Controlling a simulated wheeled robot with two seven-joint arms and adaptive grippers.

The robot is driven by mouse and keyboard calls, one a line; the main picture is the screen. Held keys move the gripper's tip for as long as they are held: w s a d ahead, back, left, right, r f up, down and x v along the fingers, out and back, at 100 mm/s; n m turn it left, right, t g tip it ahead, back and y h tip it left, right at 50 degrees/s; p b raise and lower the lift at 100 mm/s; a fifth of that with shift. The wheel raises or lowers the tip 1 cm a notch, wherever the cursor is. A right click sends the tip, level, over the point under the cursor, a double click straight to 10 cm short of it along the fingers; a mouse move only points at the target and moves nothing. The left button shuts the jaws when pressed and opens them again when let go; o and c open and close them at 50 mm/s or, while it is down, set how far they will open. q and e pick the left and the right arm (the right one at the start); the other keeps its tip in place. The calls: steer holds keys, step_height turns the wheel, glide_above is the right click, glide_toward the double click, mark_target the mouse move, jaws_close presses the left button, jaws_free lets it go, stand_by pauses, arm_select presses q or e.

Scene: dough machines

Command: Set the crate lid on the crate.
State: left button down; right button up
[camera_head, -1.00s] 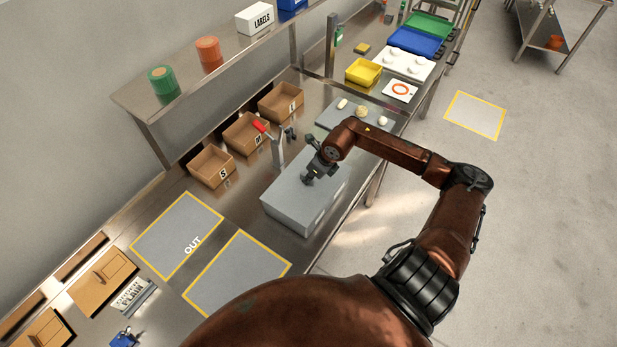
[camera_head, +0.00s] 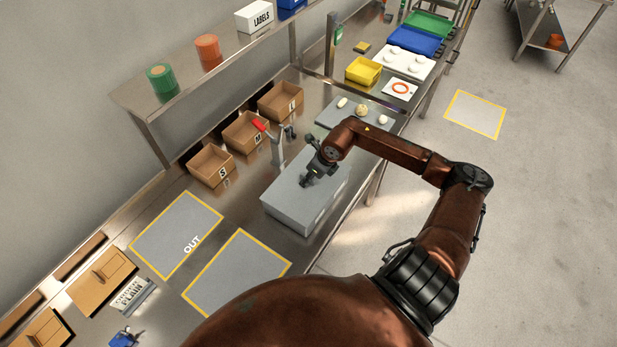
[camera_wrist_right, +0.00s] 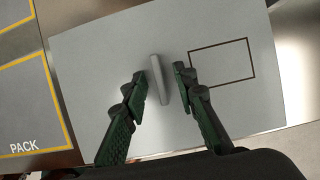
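A flat light-grey lid (camera_wrist_right: 100,70) fills most of the right wrist view, with a raised bar handle (camera_wrist_right: 158,79) in its middle and a dark rectangular outline to the right. In the head view it forms the top of a closed grey box, the crate (camera_head: 311,210), on the steel bench. I see no gap between lid and crate, but cannot tell if it is fully seated. My right gripper (camera_wrist_right: 161,84) is open, one finger on each side of the handle, apparently not touching it. It also shows over the lid in the head view (camera_head: 309,181). My left gripper is out of view.
A metal stand with a red handle (camera_head: 259,125) is close behind the crate. Cardboard boxes (camera_head: 211,167) line the back. Yellow-bordered mats (camera_head: 238,272) lie left of the crate, clear. A grey board with dough pieces (camera_head: 337,117) lies beyond it.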

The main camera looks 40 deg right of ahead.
steer(key=v, duration=1.2)
stand_by(0.5)
